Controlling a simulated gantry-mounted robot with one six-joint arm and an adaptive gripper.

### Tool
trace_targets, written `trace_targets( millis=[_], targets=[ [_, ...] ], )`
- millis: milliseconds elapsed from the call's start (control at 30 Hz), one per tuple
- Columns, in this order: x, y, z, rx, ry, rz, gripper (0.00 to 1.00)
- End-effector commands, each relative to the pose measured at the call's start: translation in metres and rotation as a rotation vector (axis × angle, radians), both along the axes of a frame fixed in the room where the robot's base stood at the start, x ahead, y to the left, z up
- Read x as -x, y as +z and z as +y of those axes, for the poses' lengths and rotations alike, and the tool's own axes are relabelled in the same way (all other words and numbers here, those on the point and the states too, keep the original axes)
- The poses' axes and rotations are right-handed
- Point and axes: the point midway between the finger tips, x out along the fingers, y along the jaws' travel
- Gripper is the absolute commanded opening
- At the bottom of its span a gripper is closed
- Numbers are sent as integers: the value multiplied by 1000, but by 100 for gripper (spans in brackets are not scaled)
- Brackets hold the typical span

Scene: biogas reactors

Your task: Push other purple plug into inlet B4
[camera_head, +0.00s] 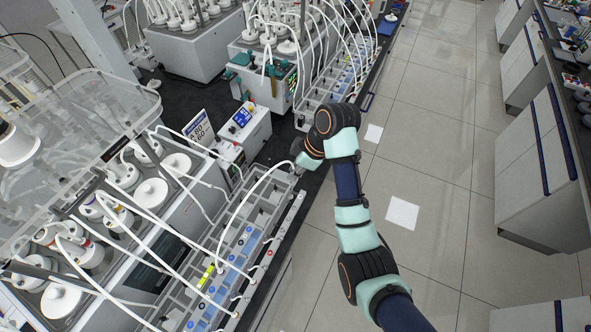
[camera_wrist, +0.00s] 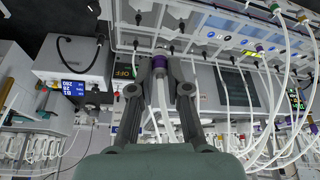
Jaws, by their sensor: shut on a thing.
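In the wrist view my gripper (camera_wrist: 160,78) is shut on a purple plug (camera_wrist: 159,62) at the end of a white tube (camera_wrist: 163,108). The plug's tip points up the picture, towards a pale panel edge with black fittings; I cannot tell whether it touches one. A second purple plug (camera_wrist: 260,50) sits on another white tube to the right. In the head view my gripper is mostly hidden by my wrist, at the far end of the grey tray row (camera_head: 262,212), where a white tube (camera_head: 247,192) arcs up to it. Inlet B4's label is not readable.
A small control box with a blue display (camera_head: 242,117) stands close beyond the arm; it also shows in the wrist view (camera_wrist: 73,88). Several white tubes arc over the trays at left. A clear lid (camera_head: 80,125) covers the left reactors. The floor aisle at right is free.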

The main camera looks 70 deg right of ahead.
Motion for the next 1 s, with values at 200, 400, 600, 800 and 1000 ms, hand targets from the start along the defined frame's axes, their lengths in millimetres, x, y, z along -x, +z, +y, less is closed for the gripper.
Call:
trace_targets(
  millis=[200, 400, 600, 800, 1000],
  targets=[
    [0, 8, 0, 0, 0, 0, 1],
    [0, 14, 0, 0, 0, 0, 1],
    [0, 19, 0, 0, 0, 0, 1],
    [0, 25, 0, 0, 0, 0, 1],
    [0, 29, 0, 0, 0, 0, 1]
  ],
)
